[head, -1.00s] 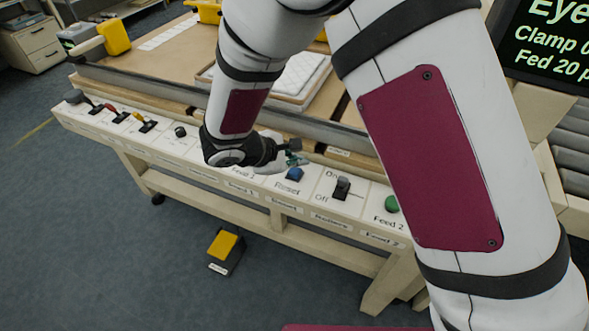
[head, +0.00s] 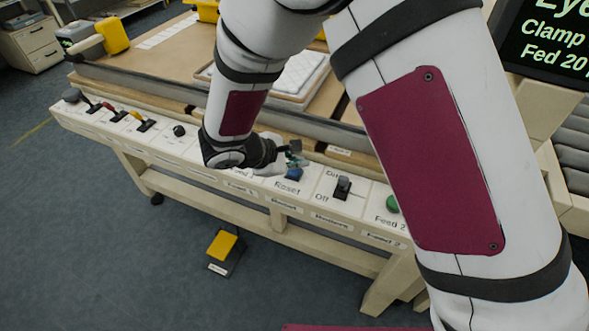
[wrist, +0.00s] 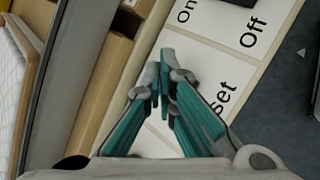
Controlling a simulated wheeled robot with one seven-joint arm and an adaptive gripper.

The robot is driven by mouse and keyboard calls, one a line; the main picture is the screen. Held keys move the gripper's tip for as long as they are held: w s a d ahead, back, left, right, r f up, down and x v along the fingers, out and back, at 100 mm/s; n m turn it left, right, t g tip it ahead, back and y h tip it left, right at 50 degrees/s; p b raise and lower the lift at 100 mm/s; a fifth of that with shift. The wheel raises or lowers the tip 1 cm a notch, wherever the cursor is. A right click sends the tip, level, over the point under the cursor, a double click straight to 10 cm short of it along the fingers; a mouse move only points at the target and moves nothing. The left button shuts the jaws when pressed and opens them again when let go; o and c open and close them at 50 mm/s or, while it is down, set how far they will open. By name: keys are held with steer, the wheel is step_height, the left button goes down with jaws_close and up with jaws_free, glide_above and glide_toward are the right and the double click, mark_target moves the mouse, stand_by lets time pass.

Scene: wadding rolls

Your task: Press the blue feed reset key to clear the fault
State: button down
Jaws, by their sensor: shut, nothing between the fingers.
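The blue reset key (head: 294,174) sits on the white control ledge above the word "Reset". My gripper (head: 297,161) is right at the key's upper edge in the head view, its fingers together and empty, pointing down. I cannot tell whether the fingertips touch the key. In the wrist view the teal fingers (wrist: 165,75) meet at the tips over the white panel, with part of the "Reset" lettering beside them. The blue key does not show there; the fingers probably cover it.
To the right of the key are a black On/Off rocker switch (head: 342,187) and a green Feed 2 button (head: 392,204). A black knob (head: 179,130) and several levers lie to the left. A wooden rail (head: 340,156) runs behind the ledge. A yellow pedal (head: 222,245) is on the floor.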

mark_target(296, 172)
steer(key=shift+f+b, duration=0.45)
steer(key=shift+f, duration=0.05)
stand_by(0.8)
steer(key=shift+r, duration=0.1)
stand_by(0.3)
steer(key=shift+r+p, duration=0.45)
steer(key=shift+r, duration=0.4)
steer(key=shift+r, duration=0.1)
steer(key=shift+r+p, duration=1.4)
steer(key=shift+r, duration=1.05)
